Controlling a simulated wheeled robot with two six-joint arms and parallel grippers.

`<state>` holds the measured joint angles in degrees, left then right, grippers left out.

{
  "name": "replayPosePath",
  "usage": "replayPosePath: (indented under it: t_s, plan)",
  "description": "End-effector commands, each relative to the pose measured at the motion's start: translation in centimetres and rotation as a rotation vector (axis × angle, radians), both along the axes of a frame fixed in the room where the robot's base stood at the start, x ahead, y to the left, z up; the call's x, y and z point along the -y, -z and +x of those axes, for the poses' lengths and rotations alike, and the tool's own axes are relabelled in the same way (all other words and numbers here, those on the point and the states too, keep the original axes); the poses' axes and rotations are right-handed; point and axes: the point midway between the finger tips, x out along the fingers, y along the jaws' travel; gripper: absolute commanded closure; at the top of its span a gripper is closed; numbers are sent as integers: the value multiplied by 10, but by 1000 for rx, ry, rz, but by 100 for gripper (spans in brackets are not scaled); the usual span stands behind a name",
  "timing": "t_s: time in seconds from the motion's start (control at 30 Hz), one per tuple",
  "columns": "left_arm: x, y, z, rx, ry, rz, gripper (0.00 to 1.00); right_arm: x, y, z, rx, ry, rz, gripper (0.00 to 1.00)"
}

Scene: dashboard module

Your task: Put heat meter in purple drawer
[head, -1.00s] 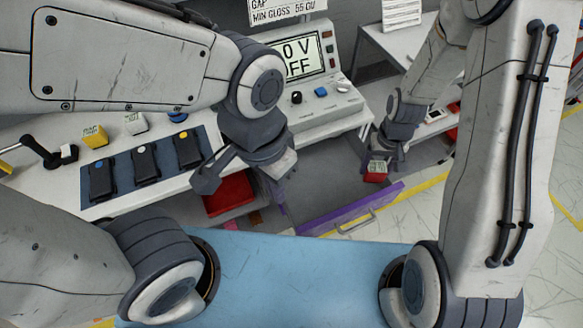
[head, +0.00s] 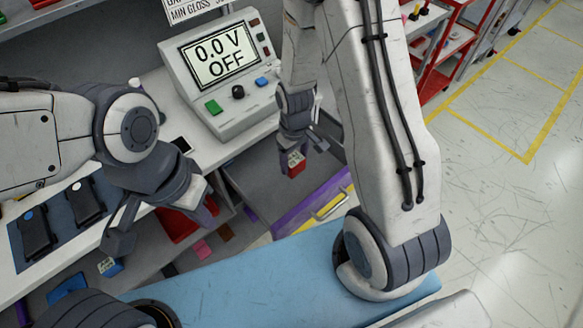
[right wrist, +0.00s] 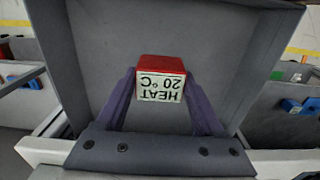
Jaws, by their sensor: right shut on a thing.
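The heat meter (head: 296,164) is a small red block with a pale label. In the right wrist view, its label reads "HEAT 20 °C" upside down on the block (right wrist: 162,80). My right gripper (head: 300,152) is shut on it, with the purple fingers (right wrist: 162,98) at its two sides. The purple drawer (head: 290,222) is pulled out, with a metal handle on its front. The meter appears over the grey drawer interior, behind the purple front; its exact height is unclear. My left gripper (head: 160,224) is open and empty, left of the drawer.
The console (head: 222,75) reading "0.0 V OFF" stands on the white bench above the drawer. A red drawer (head: 178,226) with scattered coloured pieces is open below my left gripper. Dark devices lie on a blue mat (head: 62,218) at left. Open floor lies at right.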

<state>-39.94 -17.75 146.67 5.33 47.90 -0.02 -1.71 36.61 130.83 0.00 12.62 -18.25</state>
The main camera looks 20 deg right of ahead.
Motion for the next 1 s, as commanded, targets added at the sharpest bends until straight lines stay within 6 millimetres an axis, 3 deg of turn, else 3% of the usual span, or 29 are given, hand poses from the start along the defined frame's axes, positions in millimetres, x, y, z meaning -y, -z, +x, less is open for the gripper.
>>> replayPosePath:
  t_s: [0.3,0.7,0.73,0.8,1.0]
  plan:
    - [0,-1,0,0,0,0,100,-1,40,0,0,0,0,95]
    - [0,2,0,0,0,0,100,-1,47,1,1,0,0,95]
    - [0,2,0,0,0,0,100,-1,47,1,1,0,0,26]
    - [0,1,0,0,0,0,100,-1,46,1,1,0,0,0]
    - [0,1,0,0,0,0,100,-1,46,1,1,0,0,0]
